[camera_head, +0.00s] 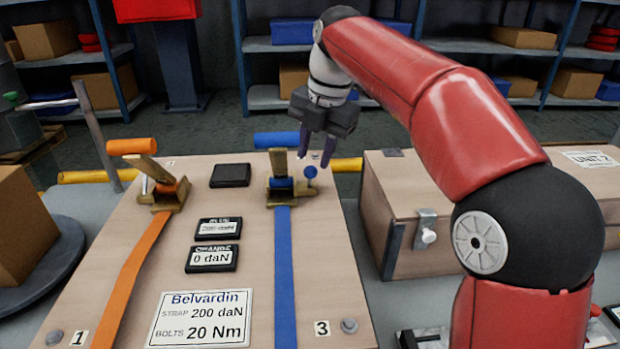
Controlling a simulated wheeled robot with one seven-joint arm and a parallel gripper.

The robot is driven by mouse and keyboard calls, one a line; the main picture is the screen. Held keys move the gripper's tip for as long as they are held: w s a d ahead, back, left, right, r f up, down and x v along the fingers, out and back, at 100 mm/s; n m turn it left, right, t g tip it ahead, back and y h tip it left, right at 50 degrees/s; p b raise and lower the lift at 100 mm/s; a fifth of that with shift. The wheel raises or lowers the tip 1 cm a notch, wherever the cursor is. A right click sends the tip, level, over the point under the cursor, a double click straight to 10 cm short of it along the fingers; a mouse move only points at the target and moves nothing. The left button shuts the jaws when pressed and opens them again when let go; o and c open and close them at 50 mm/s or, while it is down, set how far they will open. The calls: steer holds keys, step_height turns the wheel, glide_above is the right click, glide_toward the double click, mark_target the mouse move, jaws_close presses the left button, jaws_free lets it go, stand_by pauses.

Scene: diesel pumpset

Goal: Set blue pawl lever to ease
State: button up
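The blue pawl lever (311,173) is a small blue-knobbed lever at the right side of the brass ratchet (283,196) on the blue strap (285,270). The ratchet's handle (278,163) stands up, with a blue roll behind it. My gripper (316,162) points down just above and around the blue knob in the picture. Its two dark fingers are apart, with a gap between the tips. I cannot tell whether the fingers touch the knob.
An orange ratchet (164,193) with an orange strap (130,280) is at the left of the board. Black display boxes (212,259) and a Belvardin label (200,318) lie between the straps. A wooden case (420,205) with a latch stands close on the right.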

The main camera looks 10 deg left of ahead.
mark_target(311, 170)
steer(key=f, duration=0.2)
steer(key=f+b, duration=0.1)
steer(key=f, duration=0.1)
steer(key=a+f, duration=0.1)
steer(key=f, duration=0.2)
steer(key=shift+w+a, duration=0.1)
steer(key=shift+w, duration=0.1)
steer(key=shift+c, duration=0.4)
jaws_close()
